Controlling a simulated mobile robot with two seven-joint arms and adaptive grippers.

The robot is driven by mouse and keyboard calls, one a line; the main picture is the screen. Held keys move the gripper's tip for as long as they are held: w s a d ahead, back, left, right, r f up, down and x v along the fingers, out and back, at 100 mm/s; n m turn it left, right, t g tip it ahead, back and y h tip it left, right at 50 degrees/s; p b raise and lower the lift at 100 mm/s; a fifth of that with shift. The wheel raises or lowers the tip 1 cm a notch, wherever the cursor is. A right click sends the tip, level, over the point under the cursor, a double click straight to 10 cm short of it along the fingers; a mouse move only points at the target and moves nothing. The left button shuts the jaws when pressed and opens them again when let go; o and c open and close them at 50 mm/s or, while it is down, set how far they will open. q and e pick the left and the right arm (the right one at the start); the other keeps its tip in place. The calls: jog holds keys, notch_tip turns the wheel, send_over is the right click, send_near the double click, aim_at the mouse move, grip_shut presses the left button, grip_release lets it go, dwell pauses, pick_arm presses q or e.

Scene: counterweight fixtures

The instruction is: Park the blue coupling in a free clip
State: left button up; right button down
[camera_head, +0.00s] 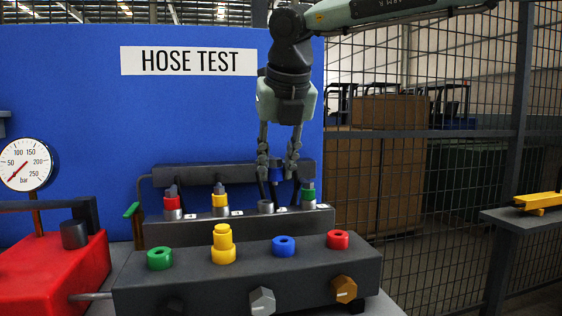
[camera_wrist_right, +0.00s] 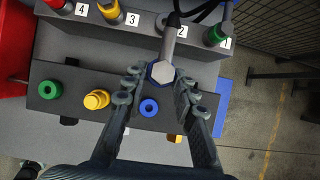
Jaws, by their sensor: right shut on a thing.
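My right gripper (camera_head: 278,180) points down above the rear clip rack (camera_head: 240,228) and is shut on the blue coupling (camera_head: 276,171). In the wrist view the coupling shows between the fingertips as a hexagonal end with a blue edge (camera_wrist_right: 162,72), with a hose leading off it. An empty clip (camera_head: 267,207) by label 2 lies below the gripper; the coupling appears above it, apart from it. Red (camera_head: 172,203), yellow (camera_head: 220,201) and green (camera_head: 308,194) couplings occupy the other clips. My left gripper is not in view.
In front stands a dark block (camera_head: 200,285) with green, yellow, blue and red ports; a yellow piece (camera_head: 222,240) stands on the yellow one. A red pump unit (camera_head: 50,270) with a gauge (camera_head: 25,164) is at left. A blue panel (camera_head: 80,100) rises behind.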

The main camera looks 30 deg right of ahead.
jog(key=w+d, duration=0.2)
jog(key=w, duration=0.7)
jog(key=shift+w+d+p, duration=0.25)
jog(key=shift+w+p, duration=0.05)
jog(key=shift+p, duration=0.15)
jog(key=shift+f, duration=0.75)
jog(key=shift+f, duration=0.15)
jog(key=shift+f+b, duration=0.95)
jog(key=shift+f, duration=0.35)
jog(key=shift+f, duration=0.15)
jog(key=shift+f+b, duration=0.55)
jog(key=shift+f, duration=0.1)
jog(key=shift+f, duration=0.15)
